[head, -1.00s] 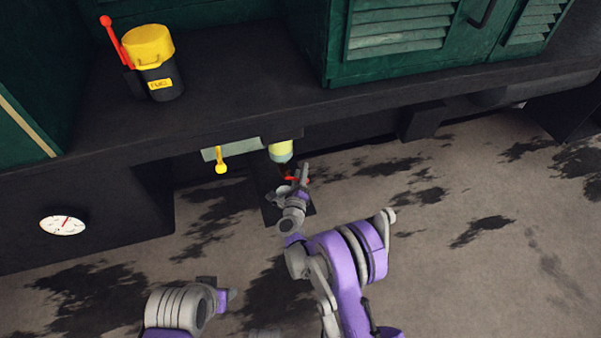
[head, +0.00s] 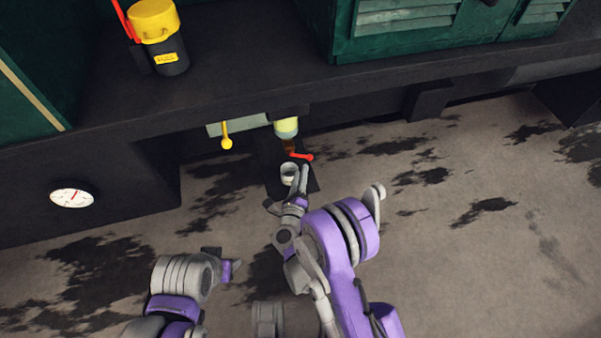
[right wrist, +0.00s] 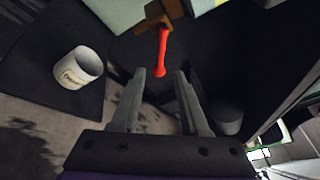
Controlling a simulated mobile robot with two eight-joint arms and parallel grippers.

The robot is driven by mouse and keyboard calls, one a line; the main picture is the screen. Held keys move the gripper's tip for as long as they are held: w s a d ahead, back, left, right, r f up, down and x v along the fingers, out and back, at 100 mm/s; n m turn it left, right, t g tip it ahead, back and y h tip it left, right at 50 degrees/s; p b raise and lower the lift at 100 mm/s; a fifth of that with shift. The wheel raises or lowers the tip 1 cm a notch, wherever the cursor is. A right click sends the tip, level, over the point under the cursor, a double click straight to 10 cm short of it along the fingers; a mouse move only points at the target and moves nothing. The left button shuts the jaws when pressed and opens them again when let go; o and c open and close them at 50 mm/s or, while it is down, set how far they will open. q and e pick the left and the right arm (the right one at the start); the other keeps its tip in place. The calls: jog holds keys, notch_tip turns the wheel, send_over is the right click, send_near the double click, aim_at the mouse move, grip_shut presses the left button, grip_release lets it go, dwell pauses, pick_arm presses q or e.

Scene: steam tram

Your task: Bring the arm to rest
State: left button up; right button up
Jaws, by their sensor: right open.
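My right gripper (head: 288,188) is open and empty, low over the ground in front of the tram's dark side. It also shows in the right wrist view (right wrist: 170,72), with both fingers apart and nothing between them. A white cup (head: 289,174) with a label stands beside the gripper on a dark plate (head: 311,184); in the right wrist view the cup (right wrist: 80,67) is left of the fingers. A red lever (head: 301,156) on a brass tap (right wrist: 157,15) lies beyond the fingertips, apart from them. My left gripper (head: 222,262) is at the lower left, its jaws unclear.
A yellow-lidded black can (head: 170,55) stands on the dark ledge (head: 250,85). A yellow-knobbed handle (head: 227,142) and a pale yellow-green cylinder (head: 286,127) hang below the ledge. A round gauge (head: 72,198) is at left. Stained ground (head: 480,260) at right is free.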

notch_tip(320, 180, up, 16)
jog(key=s+d+n+g+y, duration=0.1)
jog(key=d+n+g+y, duration=0.15)
jog(key=n+y, duration=0.8)
jog(key=s+d+f+n+g+h, duration=0.1)
jog(key=s+d+n+g+h, duration=0.2)
jog(key=s+d+n, duration=0.5)
jog(key=s+d+f+n+g+h, duration=0.1)
jog(key=s+d+n+g+h, duration=0.2)
jog(key=s, duration=0.9)
jog(key=s+d+f+n+g+h, duration=0.2)
jog(key=s+d+n+g, duration=0.3)
jog(key=s, duration=0.5)
pick_arm(q)
notch_tip(320, 180, up, 24)
jog(key=w+t+p, duration=0.1)
jog(key=p, duration=1.9)
jog(key=shift+w+f+p, duration=0.2)
jog(key=shift+w+p, duration=0.05)
jog(key=shift+p, duration=0.1)
pick_arm(e)
notch_tip(320, 180, up, 24)
jog(key=w+d+t, duration=0.1)
jog(key=shift+w+t, duration=0.15)
jog(key=shift+t, duration=0.2)
pick_arm(q)
jog(key=shift+s, duration=0.1)
pick_arm(e)
jog(key=shift+d, duration=0.1)
